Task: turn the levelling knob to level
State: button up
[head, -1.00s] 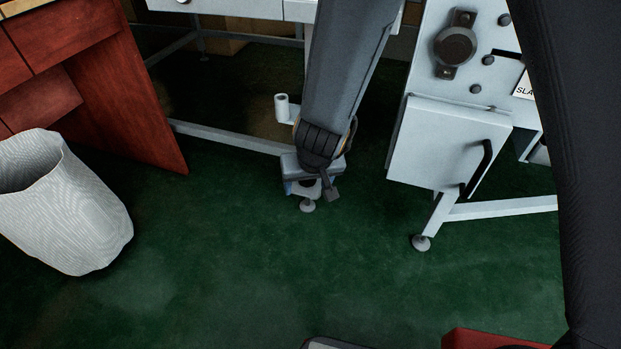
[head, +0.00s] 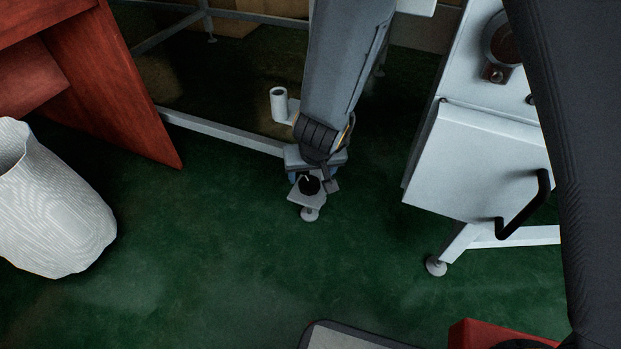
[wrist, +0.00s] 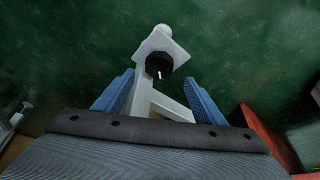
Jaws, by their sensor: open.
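The levelling knob (head: 309,186) is black with a short white mark. It sits on a pale plate above a round foot (head: 310,214) at the corner of a white frame. In the wrist view the knob (wrist: 158,65) lies just ahead of the fingertips, roughly centred between them, and its white mark points toward the bottom of the picture. My gripper (wrist: 159,78) has two blue fingers, spread apart with nothing held. In the head view my arm hides most of the gripper. I cannot tell whether a finger touches the knob.
A white cabinet (head: 465,165) with a black handle stands right of the knob on legs. A white bin (head: 55,205) and a red-brown desk (head: 125,95) are at left. A white frame rail (head: 225,135) runs behind. The green floor in front is mostly clear.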

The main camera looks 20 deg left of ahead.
aim_at(309, 184)
jog(key=b+x, duration=0.5)
jog(key=x, duration=0.2)
jog(key=shift+f, duration=0.1)
jog(key=shift+c, duration=0.4)
jog(key=c, duration=1)
